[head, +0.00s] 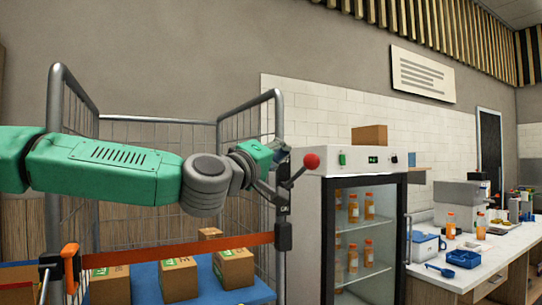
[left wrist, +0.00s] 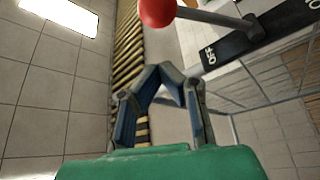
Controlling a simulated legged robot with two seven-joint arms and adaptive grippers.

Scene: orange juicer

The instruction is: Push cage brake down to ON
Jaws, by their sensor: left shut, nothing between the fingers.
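The cage brake lever is a grey rod with a red ball knob (head: 311,160). It angles up and to the right from a dark bracket on the right post of the roll cage (head: 274,110). My left gripper (head: 284,172) is shut and empty, just left of the knob at about its height. In the left wrist view the red knob (left wrist: 157,10) is beyond the closed fingertips (left wrist: 168,72), apparently apart from them. There the black plate (left wrist: 245,38) shows the word OFF near the fingers; a second label is cut off. My right gripper is out of view.
An orange strap (head: 180,247) crosses the cage front above cardboard boxes (head: 180,278) on a blue shelf. A glass-door fridge (head: 360,225) with orange bottles stands close right of the lever. A counter (head: 470,255) with blue containers lies farther right.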

